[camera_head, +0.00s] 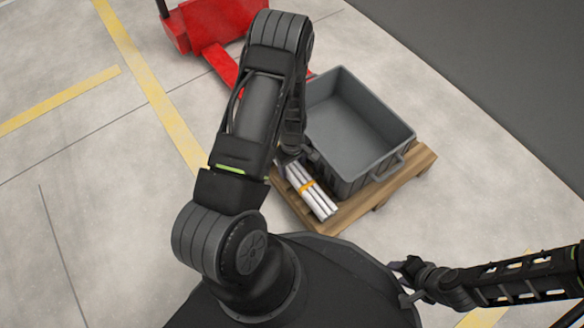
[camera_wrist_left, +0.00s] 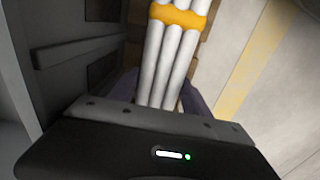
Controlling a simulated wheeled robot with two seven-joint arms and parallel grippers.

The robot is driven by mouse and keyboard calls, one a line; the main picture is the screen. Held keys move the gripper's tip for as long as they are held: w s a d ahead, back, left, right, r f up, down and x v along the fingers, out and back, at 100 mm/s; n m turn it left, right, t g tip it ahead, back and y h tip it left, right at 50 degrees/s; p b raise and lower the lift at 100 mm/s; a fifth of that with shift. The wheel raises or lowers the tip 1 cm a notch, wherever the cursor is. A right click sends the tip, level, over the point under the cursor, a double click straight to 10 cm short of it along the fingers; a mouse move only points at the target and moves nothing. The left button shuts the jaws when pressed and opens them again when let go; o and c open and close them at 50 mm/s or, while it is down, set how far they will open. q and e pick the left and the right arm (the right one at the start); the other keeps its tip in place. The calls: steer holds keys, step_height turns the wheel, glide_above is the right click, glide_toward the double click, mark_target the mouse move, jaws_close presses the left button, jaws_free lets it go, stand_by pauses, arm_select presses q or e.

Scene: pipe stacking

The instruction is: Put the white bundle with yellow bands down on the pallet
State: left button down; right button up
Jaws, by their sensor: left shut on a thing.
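The white bundle with yellow bands (camera_head: 318,198) is several white pipes side by side, over the near left part of the wooden pallet (camera_head: 350,213), beside the grey crate. One yellow band shows. My left gripper (camera_head: 292,157) is shut on the bundle at its far end, partly hidden by my arm. In the left wrist view the bundle (camera_wrist_left: 168,55) runs up from between the dark fingers (camera_wrist_left: 160,98). I cannot tell whether the bundle touches the pallet boards. My right gripper (camera_head: 403,283) is at the lower right, empty, its fingers apart.
The grey crate (camera_head: 350,125) stands empty on the pallet, close to the right of the bundle. A red pallet jack (camera_head: 215,28) is behind, at the top. The concrete floor with yellow lines (camera_head: 150,80) is clear to the left.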

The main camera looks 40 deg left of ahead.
mark_target(292, 166)
arm_select(q)
steer(key=shift+f, duration=0.15)
steer(key=shift+c, duration=2.4)
jaws_free()
step_height(292, 166, up, 12)
steer(key=p, duration=0.5)
